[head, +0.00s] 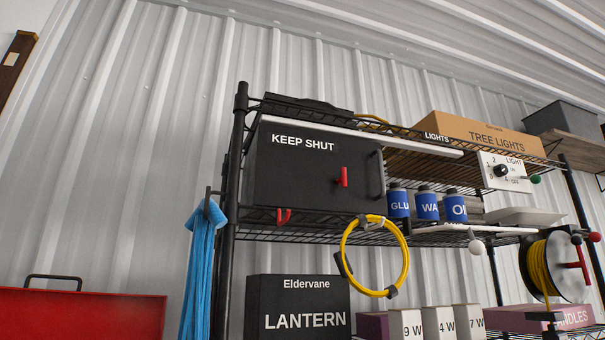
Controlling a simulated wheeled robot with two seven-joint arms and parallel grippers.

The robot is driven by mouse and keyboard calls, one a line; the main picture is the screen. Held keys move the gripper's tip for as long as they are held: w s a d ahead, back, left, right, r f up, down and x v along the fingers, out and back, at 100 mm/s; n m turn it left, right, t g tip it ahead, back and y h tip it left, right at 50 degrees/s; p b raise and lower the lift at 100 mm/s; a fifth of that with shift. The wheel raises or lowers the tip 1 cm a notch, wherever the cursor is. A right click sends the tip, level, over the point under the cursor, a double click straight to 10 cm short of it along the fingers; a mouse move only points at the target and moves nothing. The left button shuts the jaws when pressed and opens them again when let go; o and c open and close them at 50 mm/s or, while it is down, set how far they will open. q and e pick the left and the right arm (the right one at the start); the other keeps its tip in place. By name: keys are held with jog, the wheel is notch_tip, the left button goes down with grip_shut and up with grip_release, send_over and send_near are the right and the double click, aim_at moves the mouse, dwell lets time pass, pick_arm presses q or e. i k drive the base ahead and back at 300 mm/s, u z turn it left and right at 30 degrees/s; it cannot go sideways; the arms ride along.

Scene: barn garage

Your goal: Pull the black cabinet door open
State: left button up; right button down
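The black cabinet stands on the upper wire shelf, left of the middle. Its black door (295,182) faces me, appears shut, and carries the white words "KEEP SHUT". A black upright bar handle (378,173) is near the door's right edge. A red lever (343,177) stands upright on the door, left of the handle. The hinges cannot be made out. Neither of my grippers is in view.
A yellow cable coil (403,264) hangs below the cabinet's right side. Blue-labelled bottles (398,204) stand right beside the cabinet. A blue cloth (201,262) hangs on the left by the black post (233,190). A lantern box (297,308) is below.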

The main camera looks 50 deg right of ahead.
aim_at(296, 169)
jog(key=u, duration=0.55)
jog(key=k, duration=1.05)
jog(key=z, duration=1.65)
jog(key=i, duration=0.55)
